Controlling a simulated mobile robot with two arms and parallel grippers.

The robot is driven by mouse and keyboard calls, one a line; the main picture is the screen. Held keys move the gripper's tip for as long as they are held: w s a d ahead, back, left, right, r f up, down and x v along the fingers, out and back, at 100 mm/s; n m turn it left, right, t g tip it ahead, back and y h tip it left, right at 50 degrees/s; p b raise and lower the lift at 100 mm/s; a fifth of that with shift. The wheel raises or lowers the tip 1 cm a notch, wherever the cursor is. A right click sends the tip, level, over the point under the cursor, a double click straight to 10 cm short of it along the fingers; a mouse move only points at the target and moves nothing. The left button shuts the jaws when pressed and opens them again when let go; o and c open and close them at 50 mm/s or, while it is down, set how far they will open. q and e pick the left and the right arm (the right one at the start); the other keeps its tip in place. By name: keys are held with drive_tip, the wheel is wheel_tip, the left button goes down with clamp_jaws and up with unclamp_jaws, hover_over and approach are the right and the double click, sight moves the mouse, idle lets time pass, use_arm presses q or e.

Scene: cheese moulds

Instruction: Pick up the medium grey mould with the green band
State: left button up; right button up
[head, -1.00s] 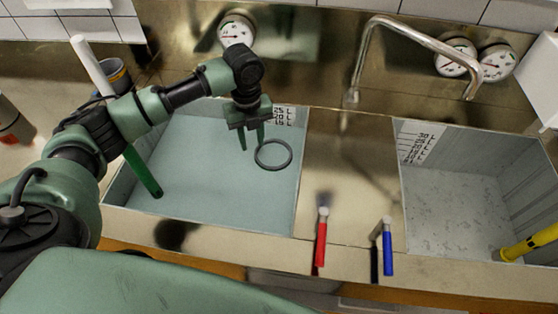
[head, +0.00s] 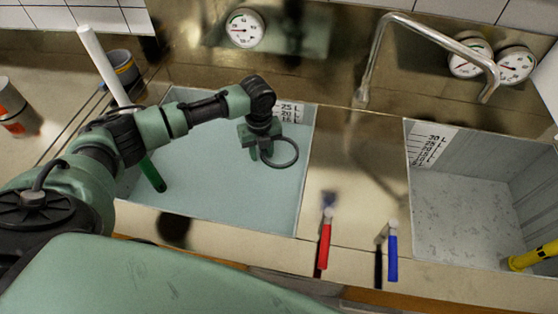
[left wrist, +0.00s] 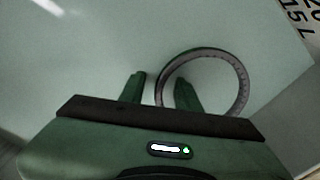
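A grey ring-shaped mould (head: 297,156) lies in the left, water-filled sink (head: 225,205). My left gripper (head: 261,153) is down at the ring's left side. In the left wrist view, the fingers (left wrist: 160,92) are apart. One fingertip is inside the ring (left wrist: 243,86) and the other is outside its left wall. No grip on the wall shows. My right gripper is in neither view.
A green handle (head: 153,176) leans in the left sink near my arm. Scale marks (head: 290,112) are on the sink's back wall. A tap (head: 365,80), red lever (head: 324,246) and blue lever (head: 392,240) stand to the right. A banded dark pot (head: 122,70) stands at the left.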

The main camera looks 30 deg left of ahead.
use_arm(q)
clamp_jaws()
drive_tip(key=shift+r, duration=0.1)
idle(1.2)
